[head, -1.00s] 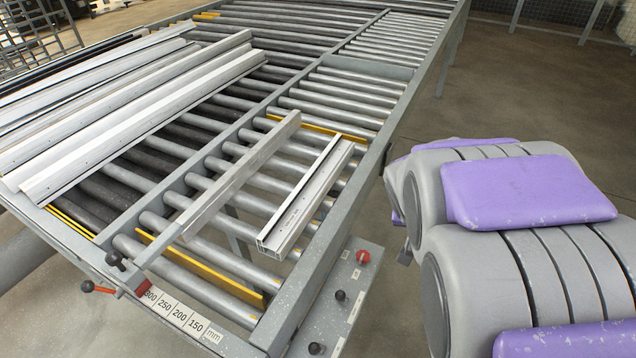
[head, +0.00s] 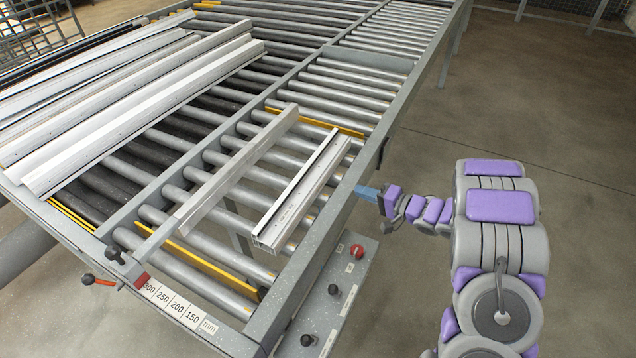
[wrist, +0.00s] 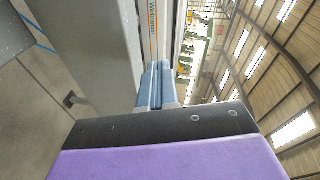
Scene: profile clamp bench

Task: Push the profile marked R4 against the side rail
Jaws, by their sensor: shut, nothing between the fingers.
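A short silver profile (head: 301,190) with a dark slot lies on the rollers; I cannot read an R4 mark on it. To its left, a flat grey rail (head: 238,170) runs roughly parallel, with a gap between them. My gripper (head: 362,190) has blue fingers, shut and empty, at the outer edge of the table frame, to the right of the profile. The frame's side beam (head: 335,215) lies between them. In the wrist view the shut fingers (wrist: 157,80) point along a grey beam face; a labelled strip (wrist: 154,30) shows beyond them. Contact cannot be told.
Several long profiles (head: 120,110) lie on the left rollers. A control panel with a red knob (head: 356,251) hangs on the right side.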

